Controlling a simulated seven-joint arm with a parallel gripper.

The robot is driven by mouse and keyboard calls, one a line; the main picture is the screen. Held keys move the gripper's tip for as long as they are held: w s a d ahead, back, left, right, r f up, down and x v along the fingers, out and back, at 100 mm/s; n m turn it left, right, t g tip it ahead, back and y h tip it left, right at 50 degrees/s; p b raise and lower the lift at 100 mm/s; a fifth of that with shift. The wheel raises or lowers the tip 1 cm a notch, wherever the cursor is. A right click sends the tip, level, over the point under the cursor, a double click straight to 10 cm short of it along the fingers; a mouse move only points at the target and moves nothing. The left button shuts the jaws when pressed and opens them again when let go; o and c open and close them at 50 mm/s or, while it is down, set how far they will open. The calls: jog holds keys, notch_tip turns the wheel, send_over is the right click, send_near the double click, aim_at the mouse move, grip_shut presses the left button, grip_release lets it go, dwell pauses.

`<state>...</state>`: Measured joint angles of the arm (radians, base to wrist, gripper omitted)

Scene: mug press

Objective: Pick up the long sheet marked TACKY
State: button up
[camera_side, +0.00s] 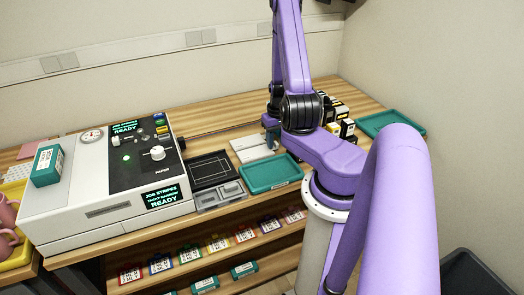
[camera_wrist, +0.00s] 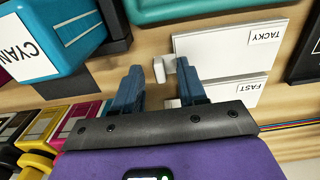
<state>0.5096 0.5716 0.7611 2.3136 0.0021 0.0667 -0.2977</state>
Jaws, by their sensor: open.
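The long white sheet marked TACKY (camera_wrist: 215,52) lies flat on the wooden bench in the wrist view, its label at the upper right. A similar white sheet marked FAST (camera_wrist: 235,92) lies just below it in that view. Each has a small pale tab at its left end. My gripper (camera_wrist: 158,68) is open, its two blue fingers apart. The TACKY sheet's tab shows between the fingertips, and the right finger overlaps the sheets' left ends in the picture. I cannot tell the height or any contact. In the side view the white sheets (camera_side: 250,148) lie beside my gripper, which is partly hidden.
A box marked CYAN (camera_wrist: 30,55) stands close to the left of my fingers. Yellow, magenta and dark cartridges (camera_wrist: 75,120) stand at lower left.

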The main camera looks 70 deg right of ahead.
grip_shut()
jog(key=shift+r, duration=0.1)
